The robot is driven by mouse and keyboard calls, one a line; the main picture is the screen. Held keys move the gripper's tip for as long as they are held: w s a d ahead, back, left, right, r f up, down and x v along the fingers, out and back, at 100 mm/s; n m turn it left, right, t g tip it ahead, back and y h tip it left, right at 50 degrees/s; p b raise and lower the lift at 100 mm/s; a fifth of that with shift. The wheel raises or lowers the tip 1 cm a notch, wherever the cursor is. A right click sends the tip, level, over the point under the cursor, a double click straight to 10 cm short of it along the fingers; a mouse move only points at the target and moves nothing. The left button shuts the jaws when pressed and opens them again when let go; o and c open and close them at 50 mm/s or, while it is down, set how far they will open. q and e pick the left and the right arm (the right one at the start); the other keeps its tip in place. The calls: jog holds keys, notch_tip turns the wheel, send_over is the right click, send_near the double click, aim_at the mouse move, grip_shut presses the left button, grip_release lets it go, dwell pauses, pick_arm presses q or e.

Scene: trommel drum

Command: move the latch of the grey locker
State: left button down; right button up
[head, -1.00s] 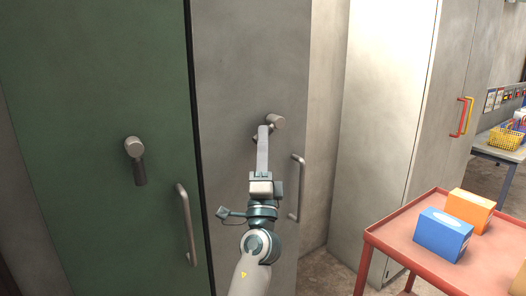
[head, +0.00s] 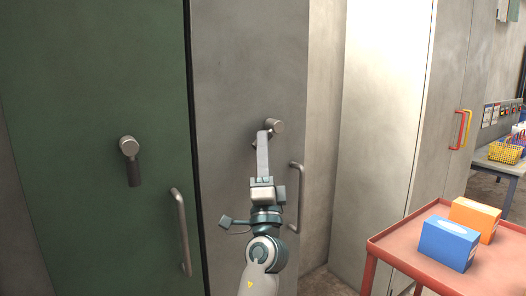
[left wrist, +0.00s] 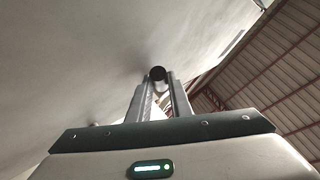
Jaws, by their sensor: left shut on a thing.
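The grey locker (head: 235,75) stands in the middle of the head view. Its latch (head: 276,127) has a round metal hub; the lever points left and slightly down from it, mostly hidden behind my fingers. My left gripper (head: 262,138) reaches up from below and is shut on this lever. In the left wrist view the dark round end of the latch (left wrist: 157,73) shows at the tips of my left gripper's fingers (left wrist: 158,88). My right gripper is not in view.
A green locker (head: 80,90) with its own latch (head: 129,148) hanging down stands at left. The grey locker's bar handle (head: 298,195) is close to the right of my arm. A red cart (head: 400,250) with a blue box (head: 448,243) and an orange box (head: 474,218) stands at right.

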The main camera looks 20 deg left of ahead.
pick_arm(q)
jog(key=c, duration=1.9)
grip_release()
jog(key=shift+f, duration=0.1)
